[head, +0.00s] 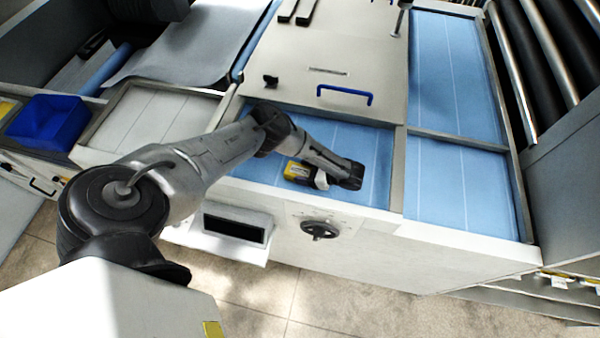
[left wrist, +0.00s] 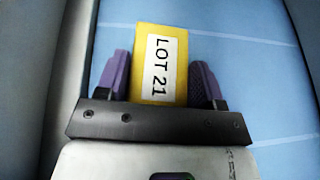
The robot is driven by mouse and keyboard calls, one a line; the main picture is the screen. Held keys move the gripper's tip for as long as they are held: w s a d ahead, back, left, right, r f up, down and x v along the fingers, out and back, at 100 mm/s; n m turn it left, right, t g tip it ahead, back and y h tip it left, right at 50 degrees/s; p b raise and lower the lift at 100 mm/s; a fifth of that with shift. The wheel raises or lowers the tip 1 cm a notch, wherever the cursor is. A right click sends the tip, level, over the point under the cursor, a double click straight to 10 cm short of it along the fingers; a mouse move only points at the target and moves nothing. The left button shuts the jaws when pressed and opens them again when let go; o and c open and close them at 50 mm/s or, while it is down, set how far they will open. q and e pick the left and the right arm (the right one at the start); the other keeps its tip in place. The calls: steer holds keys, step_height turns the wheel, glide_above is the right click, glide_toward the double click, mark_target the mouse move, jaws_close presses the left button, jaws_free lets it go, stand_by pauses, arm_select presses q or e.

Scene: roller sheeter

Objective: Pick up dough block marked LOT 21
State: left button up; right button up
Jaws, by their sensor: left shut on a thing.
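The dough block marked LOT 21 (left wrist: 158,65) is yellow with a white label, and it sits between the two purple-padded fingers of my left gripper (left wrist: 160,85) in the left wrist view. The gripper is shut on it. In the head view the block (head: 297,170) shows as a small yellow piece beside the left gripper (head: 322,178), over the blue bed in front of the grey cover plate. I cannot tell whether the block still touches the bed. My right gripper does not show.
A grey cover plate with a blue handle (head: 345,92) lies behind the block. A raised frame edge (head: 398,170) separates the bed from another blue bed (head: 460,185) at right. A blue bin (head: 50,122) stands at left.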

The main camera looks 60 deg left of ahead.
arm_select(q)
steer(key=c, duration=0.5)
steer(key=shift+o, duration=0.2)
steer(key=shift+r, duration=0.15)
